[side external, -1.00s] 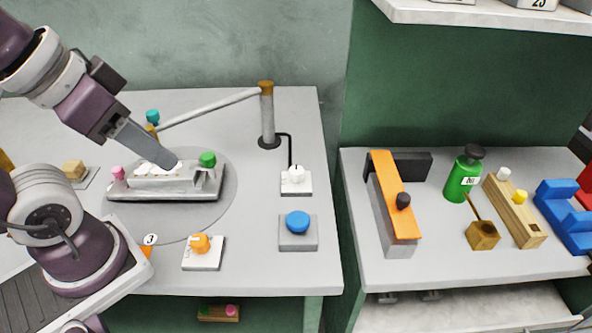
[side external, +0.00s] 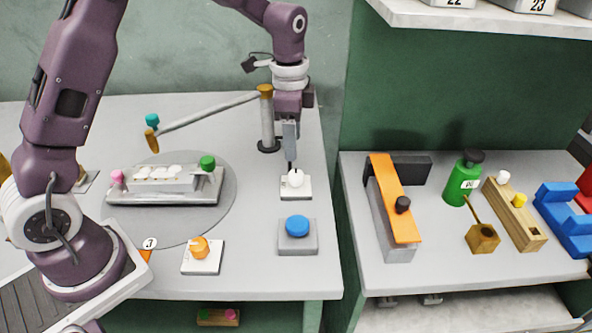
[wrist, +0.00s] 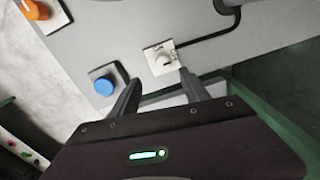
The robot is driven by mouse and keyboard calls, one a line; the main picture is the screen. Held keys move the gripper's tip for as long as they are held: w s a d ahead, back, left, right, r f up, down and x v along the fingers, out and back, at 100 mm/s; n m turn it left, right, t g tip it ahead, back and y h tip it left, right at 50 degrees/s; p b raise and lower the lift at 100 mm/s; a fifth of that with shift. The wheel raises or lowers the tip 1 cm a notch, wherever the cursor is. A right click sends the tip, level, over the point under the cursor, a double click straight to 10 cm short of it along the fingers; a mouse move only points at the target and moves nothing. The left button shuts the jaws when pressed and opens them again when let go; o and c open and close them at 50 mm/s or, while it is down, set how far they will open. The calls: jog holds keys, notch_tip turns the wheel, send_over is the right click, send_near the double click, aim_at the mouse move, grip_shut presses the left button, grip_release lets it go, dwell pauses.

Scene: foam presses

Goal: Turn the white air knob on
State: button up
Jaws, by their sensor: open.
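The white air knob (side external: 295,178) sits on a small white square plate (side external: 303,193) near the right edge of the left table. A black cable runs from the plate to the post behind it. In the wrist view the knob (wrist: 163,58) and its plate lie just beyond my fingertips, with small marks beside the knob that are too small to read. My gripper (side external: 290,156) points down just above and behind the knob. In the wrist view my gripper (wrist: 158,77) has its two fingers spread apart with nothing between them.
A blue button (side external: 297,226) stands in front of the knob plate, and an orange knob (side external: 199,246) is to the front left. The post (side external: 267,120) with its swing arm stands close behind left. A metal mould (side external: 165,185) sits on the round plate. A gap separates the two tables.

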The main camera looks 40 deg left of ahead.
aim_at(296, 173)
jog(key=shift+m, duration=0.4)
jog(key=f, duration=0.6)
jog(key=w+f, duration=0.1)
jog(key=f, duration=0.3)
jog(key=shift+w+a, duration=0.1)
jog(key=shift+c, duration=0.2)
grip_shut()
